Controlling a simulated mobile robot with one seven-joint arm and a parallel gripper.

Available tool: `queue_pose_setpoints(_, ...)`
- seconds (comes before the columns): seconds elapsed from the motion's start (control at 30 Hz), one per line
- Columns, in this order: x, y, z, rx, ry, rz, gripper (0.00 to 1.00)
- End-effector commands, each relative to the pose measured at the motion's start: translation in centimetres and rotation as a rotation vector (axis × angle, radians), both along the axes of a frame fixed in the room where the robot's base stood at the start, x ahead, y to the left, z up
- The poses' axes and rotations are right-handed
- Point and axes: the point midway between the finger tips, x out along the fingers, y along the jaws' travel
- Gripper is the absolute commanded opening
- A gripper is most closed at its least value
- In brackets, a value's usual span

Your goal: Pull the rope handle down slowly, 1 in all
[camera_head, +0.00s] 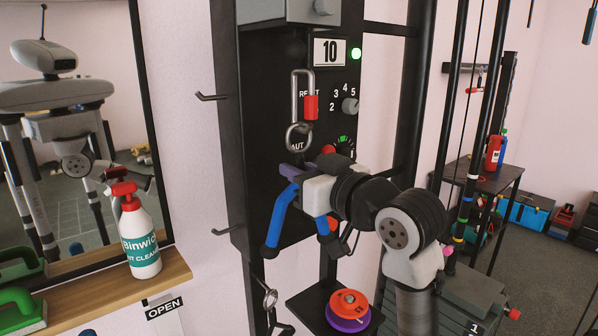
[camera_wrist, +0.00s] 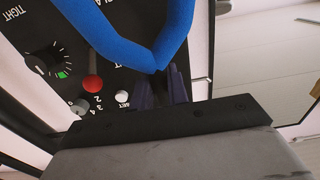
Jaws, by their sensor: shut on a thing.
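The blue rope handle (camera_head: 281,215) hangs in a V in front of the black machine panel, its two dark-blue ends pointing down. My gripper (camera_head: 291,172) is shut on it at the top, where the two strands meet. In the wrist view, the dark purple fingers of my gripper (camera_wrist: 164,88) close at the bend of the blue rope handle (camera_wrist: 120,38). A steel carabiner (camera_head: 296,88) with a red sleeve hangs just above, with a ring at its lower end. Whether the ring joins the rope is hidden by my gripper.
The panel has a "10" display (camera_head: 330,52), a lit green lamp (camera_head: 356,54) and a knob (camera_head: 350,105). Below, orange and purple discs (camera_head: 348,305) lie on a black platform. A spray bottle (camera_head: 139,235) stands on the wooden shelf (camera_head: 95,295) at left. Hooks (camera_head: 212,97) jut from the frame.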

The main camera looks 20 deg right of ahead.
Motion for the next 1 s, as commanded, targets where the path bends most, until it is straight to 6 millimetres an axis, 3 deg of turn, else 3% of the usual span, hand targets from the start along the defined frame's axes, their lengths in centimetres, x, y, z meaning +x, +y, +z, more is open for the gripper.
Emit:
queue_pose_setpoints(0.23,0.0,0.0,-0.3,0.0,0.005,0.001,0.0)
queue_pose_setpoints(0.27,0.0,0.0,-0.3,0.0,0.005,0.001,0.17)
queue_pose_setpoints(0.47,0.0,0.0,-0.3,0.0,0.004,0.0,0.41)
queue_pose_setpoints(0.77,-0.2,-0.1,-0.3,0.0,0.003,0.0,0.41)
queue_pose_setpoints(1.0,-3.5,-1.3,-0.4,-0.002,-0.002,-0.003,0.41)
